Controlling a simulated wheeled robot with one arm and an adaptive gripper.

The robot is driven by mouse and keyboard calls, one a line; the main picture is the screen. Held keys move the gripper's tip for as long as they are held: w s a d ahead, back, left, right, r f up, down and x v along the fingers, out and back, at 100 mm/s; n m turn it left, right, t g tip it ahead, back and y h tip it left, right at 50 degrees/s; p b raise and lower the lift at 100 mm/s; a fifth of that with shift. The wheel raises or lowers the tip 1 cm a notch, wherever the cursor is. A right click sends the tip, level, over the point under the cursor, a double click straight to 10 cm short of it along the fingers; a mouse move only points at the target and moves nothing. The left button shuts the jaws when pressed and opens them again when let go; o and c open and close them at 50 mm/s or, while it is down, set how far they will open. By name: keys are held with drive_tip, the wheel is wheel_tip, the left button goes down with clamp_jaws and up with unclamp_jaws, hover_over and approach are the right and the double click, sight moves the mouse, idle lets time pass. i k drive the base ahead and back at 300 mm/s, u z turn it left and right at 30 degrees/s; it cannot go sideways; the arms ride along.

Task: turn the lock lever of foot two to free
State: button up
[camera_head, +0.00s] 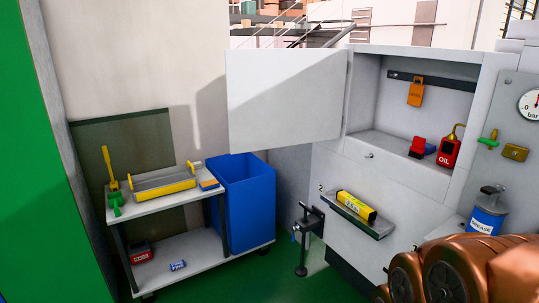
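A black levelling foot (302,252) on a bracket stands at the lower corner of the grey machine cabinet, with its round pad near the green floor. No number on the foot is readable. My copper-coloured arm fills the lower right corner, apart from the foot in the picture. My gripper is out of view.
A cabinet door (285,97) hangs open above. A shelf (358,222) with a yellow box juts out right of the foot. A grease can (487,215) stands near my arm.

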sight(298, 228)
drive_tip(key=u, duration=0.6)
drive_tip(key=i, duration=0.85)
drive_tip(key=u, duration=0.95)
drive_tip(key=i, duration=0.75)
drive_tip(key=z, duration=0.55)
drive_tip(key=i, duration=0.65)
drive_tip(key=z, duration=0.6)
